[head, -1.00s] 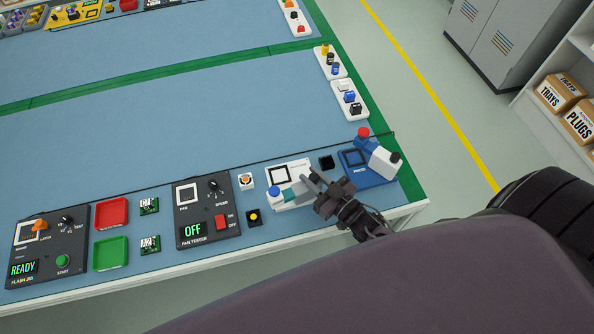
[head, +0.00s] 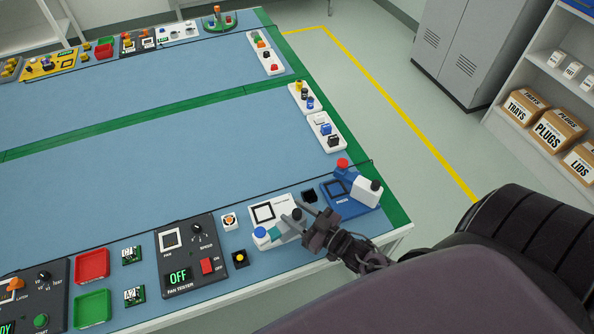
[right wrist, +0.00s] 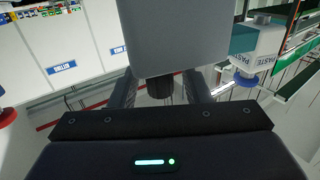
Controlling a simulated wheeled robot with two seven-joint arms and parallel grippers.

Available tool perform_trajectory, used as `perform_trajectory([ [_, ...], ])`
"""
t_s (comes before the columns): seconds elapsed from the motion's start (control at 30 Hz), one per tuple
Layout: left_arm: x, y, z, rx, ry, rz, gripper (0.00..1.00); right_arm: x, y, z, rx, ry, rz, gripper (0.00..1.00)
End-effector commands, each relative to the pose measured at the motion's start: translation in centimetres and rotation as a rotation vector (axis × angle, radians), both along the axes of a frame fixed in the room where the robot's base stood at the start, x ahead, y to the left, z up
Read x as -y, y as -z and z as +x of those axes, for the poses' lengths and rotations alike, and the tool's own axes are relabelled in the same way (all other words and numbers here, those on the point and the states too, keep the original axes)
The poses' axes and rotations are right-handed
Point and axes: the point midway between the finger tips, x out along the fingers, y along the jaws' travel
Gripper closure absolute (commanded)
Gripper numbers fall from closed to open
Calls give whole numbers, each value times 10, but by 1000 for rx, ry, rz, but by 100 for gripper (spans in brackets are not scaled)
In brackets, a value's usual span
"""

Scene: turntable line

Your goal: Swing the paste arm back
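The paste station is a white plate (head: 283,205) with a black-framed square, near the table's front right corner. Its paste arm (head: 285,233) is a white body with a teal part and a blue cap (head: 260,232) at the left end. In the right wrist view the white block marked PASTE (right wrist: 268,50) shows at upper right. My right gripper (head: 298,215) is at the arm's right end, fingers apart, with a dark knob between them. In the right wrist view gaps show on both sides of a dark cylinder (right wrist: 160,87). A grey block (right wrist: 175,35) hides what lies beyond. My left gripper is out of view.
A blue press (head: 340,205) with a red knob stands just right of my right gripper. A small black block (head: 309,196) lies between the stations. The fan tester (head: 188,260) and a yellow button (head: 240,258) are to the left. The middle of the table is clear.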

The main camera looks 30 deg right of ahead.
Motion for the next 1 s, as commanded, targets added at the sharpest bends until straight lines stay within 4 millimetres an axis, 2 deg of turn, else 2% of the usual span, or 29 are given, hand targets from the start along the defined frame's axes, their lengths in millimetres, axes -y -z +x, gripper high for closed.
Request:
perform_trajectory([
  [0.13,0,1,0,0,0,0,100,0,0,-1,0,0,0,57],
  [0.23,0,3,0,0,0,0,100,3,2,-10,-2,1,0,57],
  [0.5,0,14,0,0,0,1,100,18,3,-52,-3,-1,0,57],
  [0.63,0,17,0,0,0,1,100,24,2,-66,-2,1,0,57],
  [0.8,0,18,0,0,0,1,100,26,0,-74,1,0,0,57],
  [1.0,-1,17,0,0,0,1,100,26,0,-74,1,0,0,57],
])
